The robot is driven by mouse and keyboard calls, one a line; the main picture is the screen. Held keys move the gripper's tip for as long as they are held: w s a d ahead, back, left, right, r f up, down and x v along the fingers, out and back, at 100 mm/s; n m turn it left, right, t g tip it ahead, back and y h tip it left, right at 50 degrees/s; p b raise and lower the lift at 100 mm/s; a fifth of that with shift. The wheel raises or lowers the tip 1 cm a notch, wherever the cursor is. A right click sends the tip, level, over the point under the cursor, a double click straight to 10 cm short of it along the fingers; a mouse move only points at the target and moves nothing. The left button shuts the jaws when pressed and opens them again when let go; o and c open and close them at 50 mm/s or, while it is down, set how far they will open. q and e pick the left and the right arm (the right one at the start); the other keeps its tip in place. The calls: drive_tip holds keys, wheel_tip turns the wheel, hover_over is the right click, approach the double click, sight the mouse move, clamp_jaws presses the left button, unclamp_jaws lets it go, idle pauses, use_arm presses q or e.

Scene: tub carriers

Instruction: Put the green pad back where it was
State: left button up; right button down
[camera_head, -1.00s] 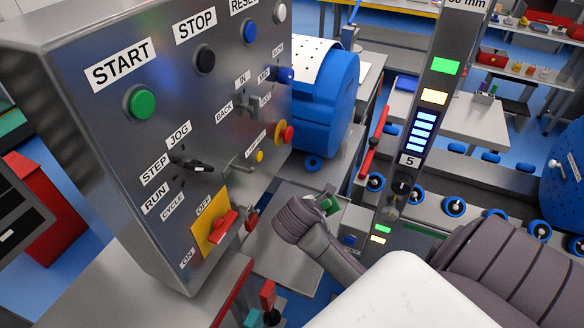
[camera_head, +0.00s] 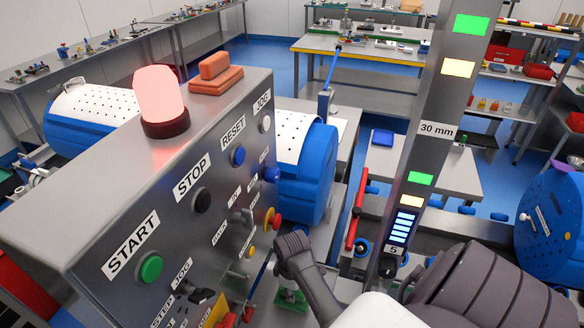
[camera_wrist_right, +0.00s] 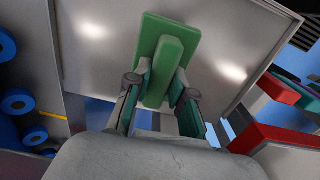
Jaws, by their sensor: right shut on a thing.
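The green pad (camera_wrist_right: 167,57) is a flat block with a grip bar on it. In the right wrist view my right gripper (camera_wrist_right: 158,92) is shut on that bar, one finger on each side, with the pad in front of a grey metal surface (camera_wrist_right: 105,45). In the head view my right gripper (camera_head: 289,290) hangs beside the control cabinet, and a bit of green (camera_head: 291,298) shows below my wrist. I cannot tell whether the pad touches the surface behind it. My left gripper is not in view.
The cabinet (camera_head: 95,205) carries buttons and a lit red lamp (camera_head: 163,98). An orange pad (camera_head: 215,80) with a grip bar lies on its top. A blue drum (camera_head: 310,170) stands behind, and a post (camera_head: 436,130) with lights stands to the right.

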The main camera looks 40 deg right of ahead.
wheel_tip(320, 180, down, 4)
drive_tip(key=shift+f+p, duration=0.1)
drive_tip(key=shift+p, duration=0.2)
drive_tip(key=c, duration=1.3)
unclamp_jaws()
drive_tip(key=shift+o, duration=1.4)
drive_tip(key=shift+w, duration=0.1)
wheel_tip(320, 180, up, 12)
drive_tip(key=shift+r+b, duration=0.1)
drive_tip(key=shift+b, duration=0.6)
